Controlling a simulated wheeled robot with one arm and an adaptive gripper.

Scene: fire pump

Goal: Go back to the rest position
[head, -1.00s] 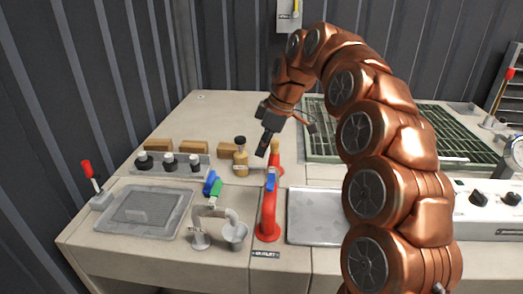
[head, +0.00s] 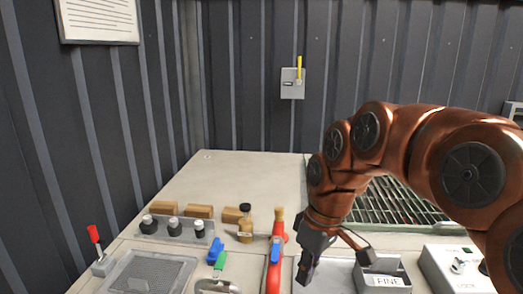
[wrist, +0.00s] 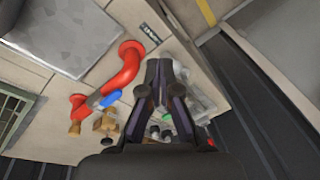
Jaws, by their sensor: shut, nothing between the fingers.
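My gripper (head: 304,268) hangs from my copper arm at the lower middle of the head view, pointing down over the bench just right of the red pipe (head: 274,262). In the wrist view my gripper (wrist: 160,66) is shut and empty, its fingertips together. There the red pipe (wrist: 128,66) with its blue lever (wrist: 111,98) lies left of the fingers. The fingers appear apart from it. No rest position is marked in view.
The bench holds a brass valve (head: 246,226), black knobs (head: 172,228), a red-handled lever (head: 95,240) and a tray marked FINE (head: 383,280). A green grating (head: 385,203) lies behind my arm. A switch box (head: 292,84) hangs on the wall. The bench's back left (head: 250,175) is clear.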

